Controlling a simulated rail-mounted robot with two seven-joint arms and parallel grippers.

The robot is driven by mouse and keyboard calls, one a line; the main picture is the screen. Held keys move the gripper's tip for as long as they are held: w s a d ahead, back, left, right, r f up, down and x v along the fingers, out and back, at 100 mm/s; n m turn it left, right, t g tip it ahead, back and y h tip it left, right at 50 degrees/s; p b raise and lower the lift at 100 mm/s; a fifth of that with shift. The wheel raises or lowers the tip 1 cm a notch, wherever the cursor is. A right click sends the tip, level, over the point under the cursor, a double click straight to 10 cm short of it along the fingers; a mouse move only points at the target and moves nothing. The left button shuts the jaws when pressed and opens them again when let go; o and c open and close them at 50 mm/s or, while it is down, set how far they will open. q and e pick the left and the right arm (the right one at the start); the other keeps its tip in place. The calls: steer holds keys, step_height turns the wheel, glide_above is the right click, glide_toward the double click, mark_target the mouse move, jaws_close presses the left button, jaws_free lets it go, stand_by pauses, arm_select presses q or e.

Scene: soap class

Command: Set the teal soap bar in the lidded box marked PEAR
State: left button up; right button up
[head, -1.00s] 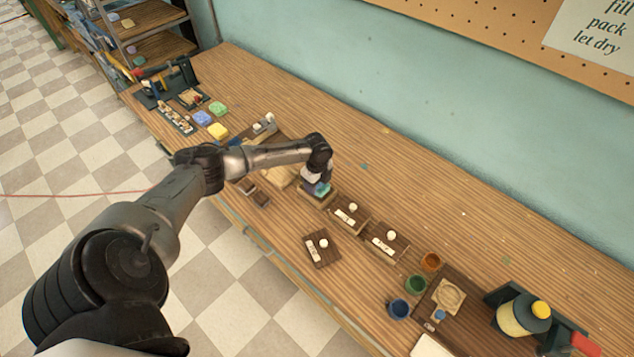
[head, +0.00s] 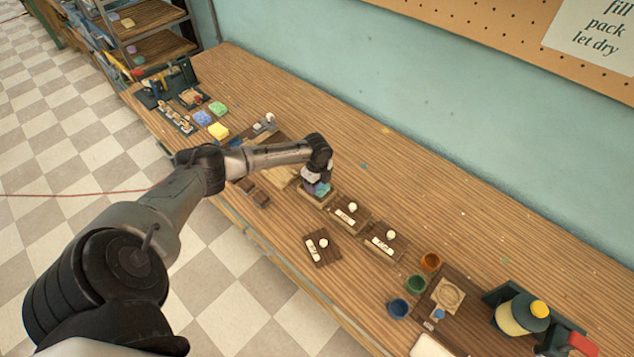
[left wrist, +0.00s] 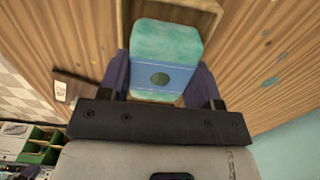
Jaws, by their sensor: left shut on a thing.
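The teal soap bar (head: 319,189) has a blue band with a dark round mark, clear in the left wrist view (left wrist: 166,42). My left gripper (head: 317,184) is shut on it, one finger on each side. The soap is at an open wooden box (head: 313,198), whose rim also shows in the left wrist view (left wrist: 123,22). I cannot tell whether the soap touches the box floor. A loose dark lid (head: 329,254) with a white knob and label lies on the table in front. Its label is too small to read. My right gripper is not in view.
Two lidded boxes, a nearer one (head: 357,218) and a farther one (head: 394,247), stand to the right, labels unreadable. Yellow, blue and green soaps (head: 218,131) lie left. The table behind the boxes is clear.

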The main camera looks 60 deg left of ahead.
arm_select(q)
steer(key=shift+f, duration=0.45)
stand_by(0.5)
steer(key=o, duration=1.3)
steer(key=shift+r, duration=0.15)
steer(key=shift+r+p, duration=1.5)
steer(key=shift+r, duration=0.15)
steer(key=shift+r+p, duration=1.2)
steer(key=shift+r, duration=0.05)
steer(key=shift+n, duration=0.3)
